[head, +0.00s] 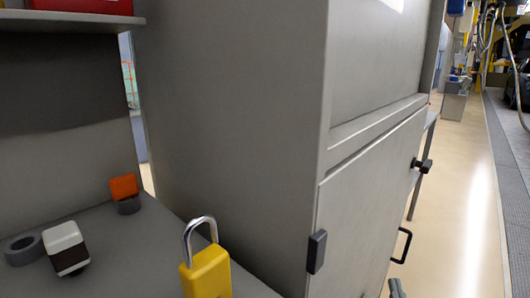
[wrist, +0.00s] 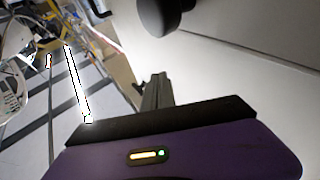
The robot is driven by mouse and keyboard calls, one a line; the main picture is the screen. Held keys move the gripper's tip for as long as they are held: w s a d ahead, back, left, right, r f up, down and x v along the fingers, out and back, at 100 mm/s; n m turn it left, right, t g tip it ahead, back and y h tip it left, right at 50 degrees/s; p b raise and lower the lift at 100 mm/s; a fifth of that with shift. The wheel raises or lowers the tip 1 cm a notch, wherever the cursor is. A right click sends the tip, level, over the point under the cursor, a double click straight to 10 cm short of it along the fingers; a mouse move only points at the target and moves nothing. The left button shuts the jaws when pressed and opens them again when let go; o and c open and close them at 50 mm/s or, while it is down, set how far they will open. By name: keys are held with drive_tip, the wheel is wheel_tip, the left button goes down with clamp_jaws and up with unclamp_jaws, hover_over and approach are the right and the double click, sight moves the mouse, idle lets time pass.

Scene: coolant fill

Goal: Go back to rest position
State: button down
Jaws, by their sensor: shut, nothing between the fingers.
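My gripper (wrist: 155,92) shows in the wrist view as narrow grey fingers beyond the black and purple wrist body. The fingers are shut with nothing between them. In the head view a small grey tip at the bottom edge (head: 397,289) looks like part of my gripper, beside the lower front of the grey cabinet (head: 235,130). The rest of my arm is out of the head view. In the wrist view a dark round knob (wrist: 166,14) is at the top, apart from the fingers, on a pale panel.
The cabinet door (head: 365,210) looks closed, with a black knob (head: 424,166) and black handle (head: 402,245). A yellow padlock (head: 206,272) stands on the grey bench (head: 120,255), near a white-and-brown block (head: 66,247), grey ring (head: 24,249) and orange-topped piece (head: 124,188). Floor (head: 455,200) is clear at right.

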drive_tip(key=s+a+n+g+y, duration=0.1)
drive_tip(key=s+a+g, duration=0.3)
drive_tip(key=s, duration=1.8)
drive_tip(key=s+a+g+y, duration=0.2)
drive_tip(key=s+a, duration=0.5)
drive_tip(key=s, duration=1.4)
wheel_tip(320, 180, up, 25)
drive_tip(key=p, duration=2.6)
drive_tip(key=shift+s+d+r+g, duration=0.15)
drive_tip(key=shift+s+g, duration=0.1)
drive_tip(key=shift+g, duration=0.05)
drive_tip(key=c, duration=2.1)
unclamp_jaws()
